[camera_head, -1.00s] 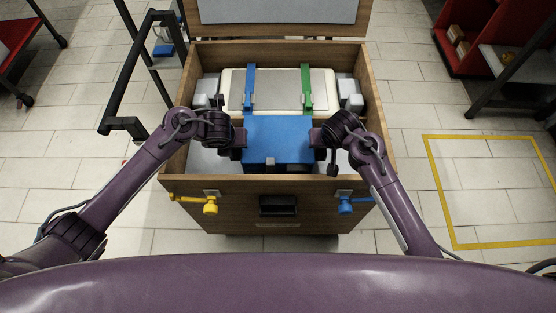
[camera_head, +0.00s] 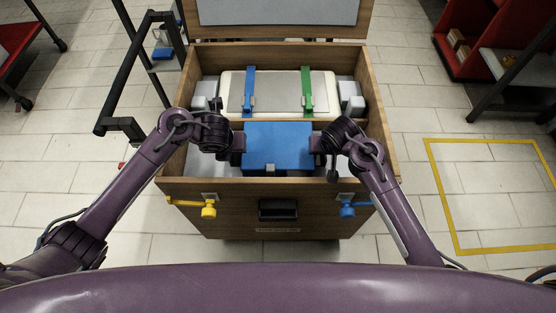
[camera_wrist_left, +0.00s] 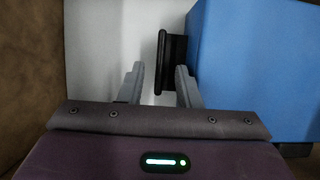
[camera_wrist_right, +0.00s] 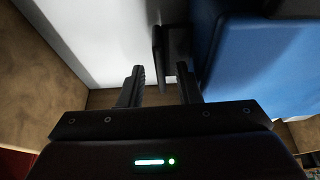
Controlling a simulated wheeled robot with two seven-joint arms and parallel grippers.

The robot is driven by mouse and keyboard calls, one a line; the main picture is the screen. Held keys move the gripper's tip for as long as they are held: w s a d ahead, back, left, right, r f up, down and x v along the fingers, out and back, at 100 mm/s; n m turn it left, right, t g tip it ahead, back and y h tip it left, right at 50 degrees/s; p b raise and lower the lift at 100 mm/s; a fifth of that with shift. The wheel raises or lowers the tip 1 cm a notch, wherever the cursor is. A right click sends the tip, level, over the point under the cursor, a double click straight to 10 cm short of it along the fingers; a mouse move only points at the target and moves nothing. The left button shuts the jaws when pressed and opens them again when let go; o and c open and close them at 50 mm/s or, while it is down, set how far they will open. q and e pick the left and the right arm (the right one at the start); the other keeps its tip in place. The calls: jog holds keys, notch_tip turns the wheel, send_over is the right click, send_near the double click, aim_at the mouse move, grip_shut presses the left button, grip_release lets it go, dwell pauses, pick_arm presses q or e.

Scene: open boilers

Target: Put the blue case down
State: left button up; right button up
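The blue case (camera_head: 278,145) sits in the front compartment of the wooden chest (camera_head: 225,187), between my two grippers. Its top looks level; its underside is hidden. My left gripper (camera_head: 236,146) is at the case's left side. My right gripper (camera_head: 318,146) is at the right side.
Behind the divider lies a cream case (camera_head: 276,92) under a blue strap (camera_head: 250,88) and a green strap (camera_head: 307,90). The chest lid (camera_head: 278,35) stands open at the back. A yellow latch (camera_head: 208,210) and a blue latch (camera_head: 348,209) are on the front.

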pick_arm(q)
jog(key=v, duration=0.9)
jog(key=shift+s+r, duration=0.15)
jog(key=shift+r, duration=0.2)
pick_arm(e)
jog(key=v, duration=1.2)
jog(key=shift+s+f, duration=0.1)
